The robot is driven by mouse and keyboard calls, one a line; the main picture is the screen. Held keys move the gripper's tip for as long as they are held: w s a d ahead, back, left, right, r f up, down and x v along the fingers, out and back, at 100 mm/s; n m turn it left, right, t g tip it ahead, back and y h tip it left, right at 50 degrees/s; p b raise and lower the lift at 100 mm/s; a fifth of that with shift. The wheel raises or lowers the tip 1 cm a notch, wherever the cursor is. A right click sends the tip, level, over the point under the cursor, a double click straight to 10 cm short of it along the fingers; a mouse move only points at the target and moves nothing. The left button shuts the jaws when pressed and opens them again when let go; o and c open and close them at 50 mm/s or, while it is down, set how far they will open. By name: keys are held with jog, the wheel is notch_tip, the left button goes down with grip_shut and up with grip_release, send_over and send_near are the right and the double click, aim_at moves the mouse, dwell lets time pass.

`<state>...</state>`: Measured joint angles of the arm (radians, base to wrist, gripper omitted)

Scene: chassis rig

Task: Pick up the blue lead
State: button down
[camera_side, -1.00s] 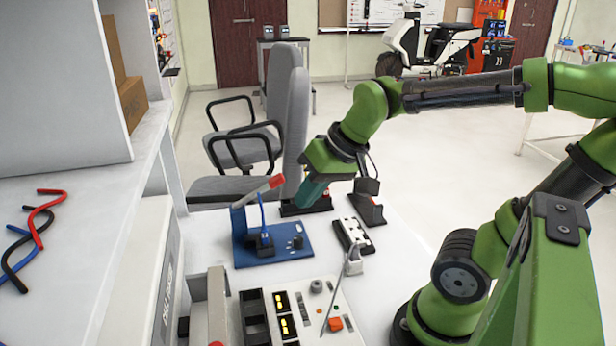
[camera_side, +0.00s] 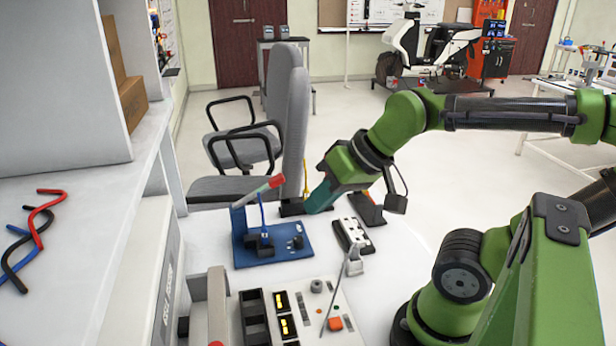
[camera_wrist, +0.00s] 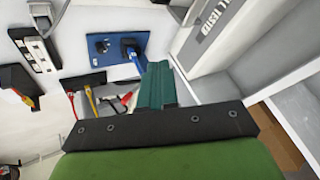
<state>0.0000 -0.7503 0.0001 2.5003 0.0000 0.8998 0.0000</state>
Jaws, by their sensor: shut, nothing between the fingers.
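In the side view a thin blue lead (camera_side: 262,214) rises from a black plug on a blue board (camera_side: 290,251). The blue lead (camera_wrist: 137,64) also shows in the wrist view, running from its plug toward my fingers. Another blue piece (camera_side: 18,231) lies on the left shelf, crossing a black one. My gripper (camera_side: 318,203) has teal fingers and is shut and empty, up and to the right of the blue board. In the wrist view my gripper (camera_wrist: 157,72) is close to the lead; whether it touches cannot be told.
A blue post with a red-tipped lever (camera_side: 272,184) stands at the board's left. A black holder with yellow (camera_wrist: 90,98) and red leads is near my fingers. A white socket strip (camera_side: 352,235) and a control panel (camera_side: 310,305) lie nearby. Shelf walls bound the left.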

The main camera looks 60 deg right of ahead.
jog(key=c, duration=1)
grip_release()
jog(key=shift+o, duration=0.2)
jog(key=shift+f, duration=0.1)
jog(key=m+g+h, duration=0.2)
jog(key=m+g, duration=0.3)
jog(key=g, duration=0.2)
send_over(264, 229)
notch_tip(264, 229, down, 3)
notch_tip(264, 229, down, 11)
jog(key=shift+s+d+r, duration=0.1)
jog(key=shift+s+r, duration=0.05)
jog(key=shift+f, duration=2.95)
